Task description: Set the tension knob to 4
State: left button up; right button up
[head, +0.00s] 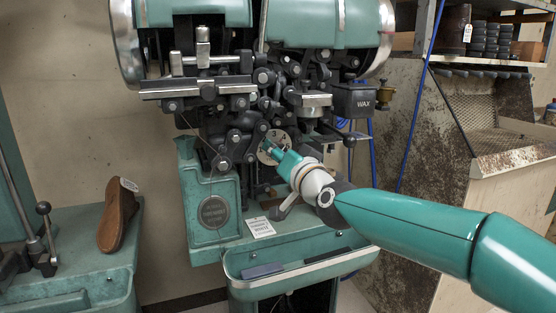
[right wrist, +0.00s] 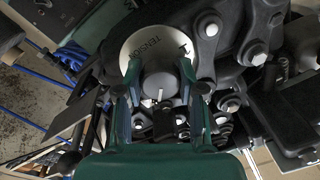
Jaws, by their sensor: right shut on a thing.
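The tension dial (head: 265,157) is a pale disc on the front of the green stitching machine. In the right wrist view the dial (right wrist: 152,46) shows the word TENSION and a mark like a 1 at its upper right. The grey round tension knob (right wrist: 160,83) stands at its centre, with a small white line on its lower side. My right gripper (head: 272,149) reaches it from the right. In the wrist view the fingers of my right gripper (right wrist: 160,76) are shut on the knob from both sides. My left gripper is not in view.
Dark linkages (head: 240,135) crowd around the dial, and a black WAX box (head: 354,101) hangs to its right. A green tray (head: 300,266) is below. A white tag (head: 260,227) lies on the machine's ledge.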

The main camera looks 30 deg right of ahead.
jog(key=shift+m, duration=0.5)
jog(key=o, duration=1.2)
jog(key=shift+c, duration=0.2)
jog(key=s+a, duration=0.2)
jog(key=s, duration=0.9)
jog(key=shift+s+f, duration=0.35)
jog(key=shift+f, duration=0.05)
